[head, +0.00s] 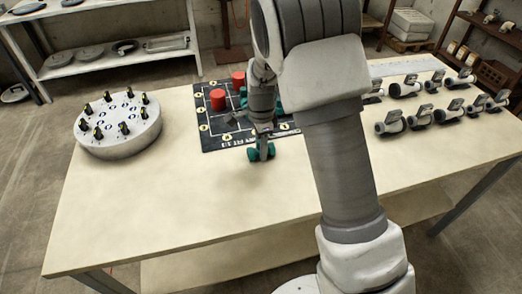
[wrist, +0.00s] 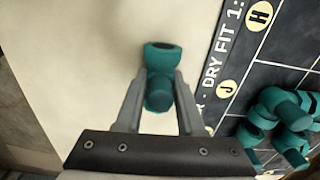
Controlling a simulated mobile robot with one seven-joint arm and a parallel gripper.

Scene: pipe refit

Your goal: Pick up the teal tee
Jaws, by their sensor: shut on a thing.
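A teal tee (head: 262,153) is between the fingers of my gripper (head: 262,148), by the front edge of the dark mat in the head view. In the wrist view my gripper (wrist: 158,85) is shut on the teal tee (wrist: 160,50); one end of it sticks out past the fingertips and a rounded part shows between the fingers. Whether it touches the table or hangs just above it, I cannot tell. More teal fittings (wrist: 285,115) lie on the mat at the right of the wrist view. My arm hides part of the mat in the head view.
A round white stand (head: 120,140) with small pegs is at the left of the table (head: 180,210). Several grey-white pipe fittings (head: 390,123) stand at the right. The table's front left is clear.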

